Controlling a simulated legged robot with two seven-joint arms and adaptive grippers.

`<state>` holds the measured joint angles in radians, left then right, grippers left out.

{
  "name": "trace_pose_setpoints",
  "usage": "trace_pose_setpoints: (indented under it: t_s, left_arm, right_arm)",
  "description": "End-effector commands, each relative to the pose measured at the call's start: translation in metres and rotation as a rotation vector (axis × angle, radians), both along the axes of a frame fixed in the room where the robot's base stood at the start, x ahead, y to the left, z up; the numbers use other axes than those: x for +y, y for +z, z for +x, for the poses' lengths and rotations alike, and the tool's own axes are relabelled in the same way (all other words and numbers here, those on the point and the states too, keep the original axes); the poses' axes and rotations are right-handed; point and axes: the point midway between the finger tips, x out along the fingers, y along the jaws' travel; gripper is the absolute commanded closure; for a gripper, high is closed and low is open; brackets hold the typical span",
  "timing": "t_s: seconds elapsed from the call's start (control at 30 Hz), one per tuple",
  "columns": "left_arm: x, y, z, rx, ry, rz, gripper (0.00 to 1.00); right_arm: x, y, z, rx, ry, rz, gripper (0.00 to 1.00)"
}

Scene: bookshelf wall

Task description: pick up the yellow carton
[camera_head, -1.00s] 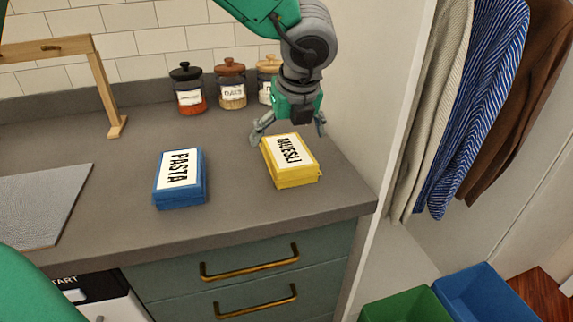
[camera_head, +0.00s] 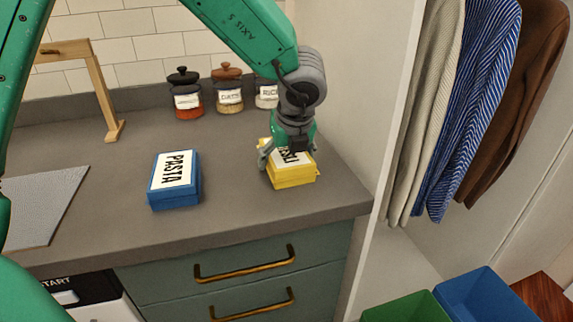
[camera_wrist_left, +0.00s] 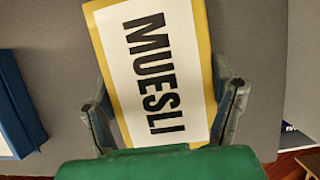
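The yellow carton (camera_head: 291,177), with a white label reading MUESLI, lies flat on the grey counter near its right end. It fills the middle of the left wrist view (camera_wrist_left: 160,75). My left gripper (camera_head: 289,160) is down over the carton, hiding part of its top in the head view. In the left wrist view its two fingers (camera_wrist_left: 166,108) stand spread on either side of the carton, close to its long edges. Firm contact on both sides cannot be made out. My right gripper is not in view.
A blue PASTA box (camera_head: 174,181) lies left of the carton. Jars (camera_head: 229,95) stand behind, by the tiled wall. A white panel (camera_head: 350,95) rises right of the counter. Green (camera_head: 408,308) and blue (camera_head: 485,295) bins stand below right. Bare counter (camera_head: 232,190) separates the boxes.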

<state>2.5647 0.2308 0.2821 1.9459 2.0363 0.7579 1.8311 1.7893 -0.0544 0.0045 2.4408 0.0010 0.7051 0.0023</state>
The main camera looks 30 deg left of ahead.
Motion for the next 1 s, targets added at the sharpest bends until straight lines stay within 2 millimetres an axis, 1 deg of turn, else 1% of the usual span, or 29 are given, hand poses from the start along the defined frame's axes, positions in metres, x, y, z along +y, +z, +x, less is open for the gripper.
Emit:
trace_pose_setpoints:
  t_s: [0.2, 0.47, 0.57, 0.67, 0.9, 1.0]
  left_arm:
    - [0.003, -0.001, 0.0, 0.002, 0.001, -0.003, 0.53]
    - [0.002, -0.002, 0.0, 0.003, 0.002, -0.001, 0.53]
    - [0.001, 0.002, 0.0, 0.004, 0.002, -0.001, 0.53]
    - [0.001, 0.014, 0.0, 0.0, 0.002, -0.001, 0.53]
    - [0.001, 0.064, 0.0, -0.003, 0.003, -0.004, 0.53]
    - [0.001, 0.081, 0.0, -0.002, 0.002, -0.003, 0.53]
  right_arm:
    - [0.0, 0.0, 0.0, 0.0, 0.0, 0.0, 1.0]
    - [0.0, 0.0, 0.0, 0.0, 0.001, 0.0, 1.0]
    - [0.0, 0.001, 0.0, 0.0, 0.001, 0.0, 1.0]
    - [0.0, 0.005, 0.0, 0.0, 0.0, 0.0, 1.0]
    - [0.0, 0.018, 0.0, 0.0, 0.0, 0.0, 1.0]
    - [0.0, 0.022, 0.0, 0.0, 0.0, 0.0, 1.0]
